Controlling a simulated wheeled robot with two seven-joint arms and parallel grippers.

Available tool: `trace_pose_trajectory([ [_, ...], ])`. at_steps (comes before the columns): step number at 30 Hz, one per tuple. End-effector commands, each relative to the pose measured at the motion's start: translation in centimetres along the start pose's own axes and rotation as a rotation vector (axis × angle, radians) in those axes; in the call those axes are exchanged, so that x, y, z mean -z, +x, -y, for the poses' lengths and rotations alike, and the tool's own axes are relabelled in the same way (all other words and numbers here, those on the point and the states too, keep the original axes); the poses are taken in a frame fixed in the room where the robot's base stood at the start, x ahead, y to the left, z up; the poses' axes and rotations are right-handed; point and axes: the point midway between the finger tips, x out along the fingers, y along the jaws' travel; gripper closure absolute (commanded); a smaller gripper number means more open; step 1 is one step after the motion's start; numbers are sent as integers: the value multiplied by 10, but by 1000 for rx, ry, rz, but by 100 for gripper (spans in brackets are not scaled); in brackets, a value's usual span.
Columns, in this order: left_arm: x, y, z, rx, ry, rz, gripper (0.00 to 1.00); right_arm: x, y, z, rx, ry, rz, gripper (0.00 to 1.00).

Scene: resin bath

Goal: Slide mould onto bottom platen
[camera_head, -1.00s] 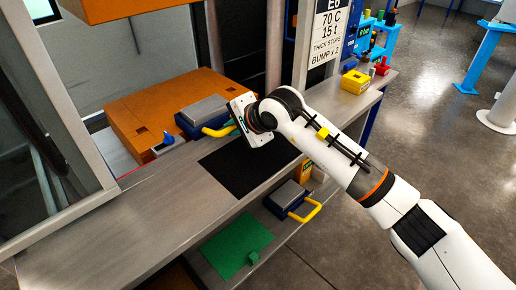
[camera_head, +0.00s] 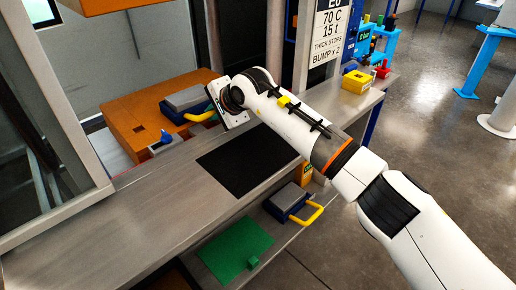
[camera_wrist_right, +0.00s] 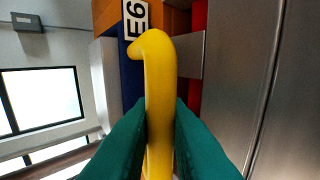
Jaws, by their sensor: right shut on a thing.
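The mould (camera_head: 186,98) has a dark blue body and a grey top plate. It sits on the orange bottom platen (camera_head: 128,112), near its front right edge. Its yellow handle (camera_head: 203,117) points toward the front, and an E6 label (camera_wrist_right: 137,19) shows on the mould in the right wrist view. My right gripper (camera_wrist_right: 160,128) is shut on the yellow handle, with green fingers on both sides of it. In the head view the wrist hides the fingertips and the mould's right side. My left gripper is not in view.
An orange upper platen (camera_head: 105,8) hangs above. A blue knob (camera_head: 165,137) stands at the platen's front edge. A black mat (camera_head: 245,162) lies on the clear steel bench (camera_head: 120,215). Another mould (camera_head: 288,202) and a green mat (camera_head: 235,248) are on the lower shelf.

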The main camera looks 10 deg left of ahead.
Motion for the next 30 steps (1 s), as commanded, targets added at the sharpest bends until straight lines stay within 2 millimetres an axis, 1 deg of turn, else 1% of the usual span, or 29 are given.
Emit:
trace_pose_trajectory([
  [5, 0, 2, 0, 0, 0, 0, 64, 1, 5, -6, -4, -2, -1, 100],
  [13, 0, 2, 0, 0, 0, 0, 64, 1, 5, -6, -4, -2, -1, 100],
  [19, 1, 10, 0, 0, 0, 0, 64, 0, 5, -5, -4, -3, 1, 100],
  [24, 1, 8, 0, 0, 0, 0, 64, 0, 4, -5, -3, -1, 0, 100],
  [25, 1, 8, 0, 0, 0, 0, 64, 0, 4, -5, -3, -1, 0, 81],
  [27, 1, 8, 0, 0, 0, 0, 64, 0, 4, -5, -3, -1, 0, 69],
  [29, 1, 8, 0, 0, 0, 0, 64, 0, 5, -5, -2, -1, 0, 60],
  [30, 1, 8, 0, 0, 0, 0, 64, 0, 5, -5, -2, -1, 0, 60],
])
